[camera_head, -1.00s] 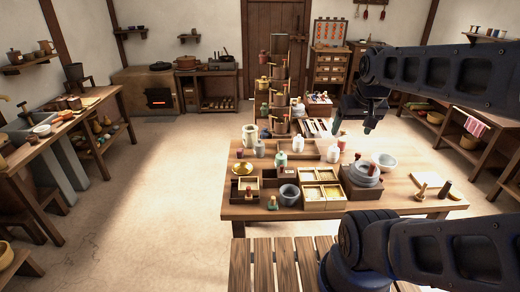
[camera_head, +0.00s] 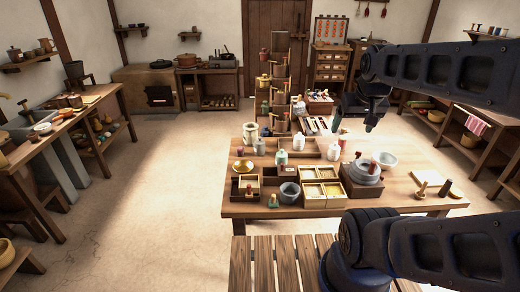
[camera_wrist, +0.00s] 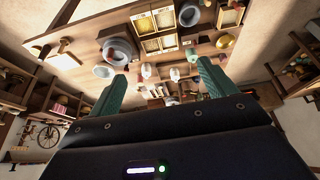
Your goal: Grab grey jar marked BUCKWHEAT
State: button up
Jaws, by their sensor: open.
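Several small jars stand on the wooden table (camera_head: 235,208), too small for any marking to be read, so I cannot tell which is the BUCKWHEAT jar. A greyish jar (camera_head: 259,147) stands at the left back, a pale greenish one (camera_head: 282,157) in front of it to the right, and pale jars (camera_head: 298,142) and (camera_head: 333,152) farther right. My gripper (camera_head: 354,122) is open and empty above the table's right back part. In the wrist view its green fingers (camera_wrist: 160,72) are spread, with small pale jars (camera_wrist: 147,70) and (camera_wrist: 174,74) seen beyond them, apart from the fingers.
A stepped wooden rack (camera_head: 281,95) rises behind the jars. Divided boxes (camera_head: 323,198), a grey mortar (camera_head: 290,193), a stone quern (camera_head: 367,171) and a white bowl (camera_head: 385,161) crowd the table. A slatted bench (camera_head: 275,265) stands in front. The floor at left is clear.

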jog(key=w+a+m, duration=0.1)
jog(key=w+a, duration=0.2)
jog(key=w, duration=1.3)
jog(key=m+h, duration=0.2)
jog(key=m, duration=0.1)
send_over(260, 141)
jog(key=s, duration=0.3)
notch_tip(260, 141, down, 32)
jog(key=x, duration=0.4)
jog(key=shift+w+a+f, duration=0.1)
jog(key=shift+a+f, duration=0.1)
jog(key=shift+a, duration=0.2)
jog(key=shift+y, duration=0.3)
jog(key=shift+a+x, duration=0.15)
jog(key=shift+x, duration=1.4)
jog(key=shift+a+x, duration=0.1)
jog(key=shift+x, duration=1.45)
jog(key=shift+c, duration=0.4)
jog(key=c, duration=1.2)
